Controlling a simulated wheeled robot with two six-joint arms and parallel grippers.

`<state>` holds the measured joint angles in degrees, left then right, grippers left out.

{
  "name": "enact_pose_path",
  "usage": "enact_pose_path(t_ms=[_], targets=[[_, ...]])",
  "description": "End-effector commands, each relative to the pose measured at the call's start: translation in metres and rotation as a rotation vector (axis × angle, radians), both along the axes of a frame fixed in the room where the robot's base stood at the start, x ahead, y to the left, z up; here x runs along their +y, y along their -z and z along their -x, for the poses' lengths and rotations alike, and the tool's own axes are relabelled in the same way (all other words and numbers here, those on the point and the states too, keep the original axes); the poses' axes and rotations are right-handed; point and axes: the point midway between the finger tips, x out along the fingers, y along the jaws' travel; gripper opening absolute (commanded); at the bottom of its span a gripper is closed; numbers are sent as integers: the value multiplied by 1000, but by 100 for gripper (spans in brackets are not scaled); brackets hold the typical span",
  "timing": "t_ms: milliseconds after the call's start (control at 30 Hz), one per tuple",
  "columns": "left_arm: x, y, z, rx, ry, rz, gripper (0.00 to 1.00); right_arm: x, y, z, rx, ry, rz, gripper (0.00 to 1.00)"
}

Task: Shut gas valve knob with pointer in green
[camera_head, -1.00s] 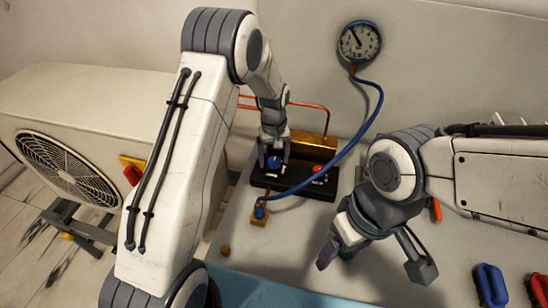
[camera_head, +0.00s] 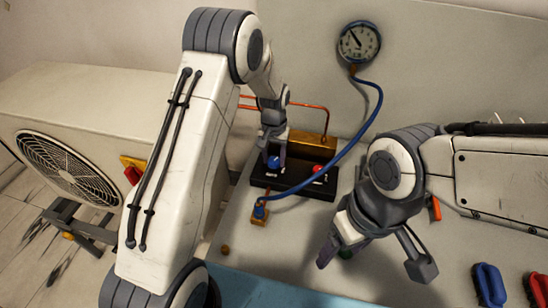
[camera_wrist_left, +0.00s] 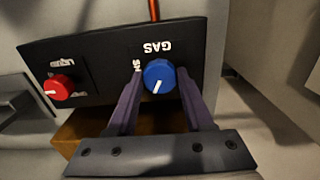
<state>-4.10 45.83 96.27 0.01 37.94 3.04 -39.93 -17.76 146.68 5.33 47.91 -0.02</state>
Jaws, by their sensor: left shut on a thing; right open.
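The blue gas knob (camera_head: 274,162) sits on the black valve block (camera_head: 299,189). It also shows in the left wrist view (camera_wrist_left: 159,76), under an upside-down GAS label; its white mark points down and slightly left. My left gripper (camera_head: 272,155) is shut on this knob, one finger on each side. The round gauge (camera_head: 359,42) on the back panel has a dark pointer towards the upper left; a green zone is too small to make out. My right gripper (camera_head: 371,269) is open and empty over the table, at the lower middle.
A red knob (camera_head: 318,169) stands right of the blue one on the block, also seen in the wrist view (camera_wrist_left: 59,87). A blue hose (camera_head: 345,152) loops to the gauge. A fan unit (camera_head: 70,130) stands left. Blue-handled (camera_head: 489,284) and red-handled items lie right.

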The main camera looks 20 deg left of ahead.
Motion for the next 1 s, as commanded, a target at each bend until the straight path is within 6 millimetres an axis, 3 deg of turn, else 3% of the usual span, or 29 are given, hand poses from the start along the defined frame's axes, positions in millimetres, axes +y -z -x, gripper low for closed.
enact_pose_path(t_ms=[167,200,267,667,1000], targets=[[0,-1,-1,-2,-2,0,0,0,0,0,0,0,0,72],[0,-1,-1,-2,-3,0,59,0,0,0,0,0,0,72],[0,-1,-1,-2,-3,0,82,0,0,0,0,0,0,72],[0,-6,-1,-2,-4,0,82,0,1,0,0,0,0,72],[0,-67,-2,-6,-4,0,82,0,11,0,0,0,0,72]])
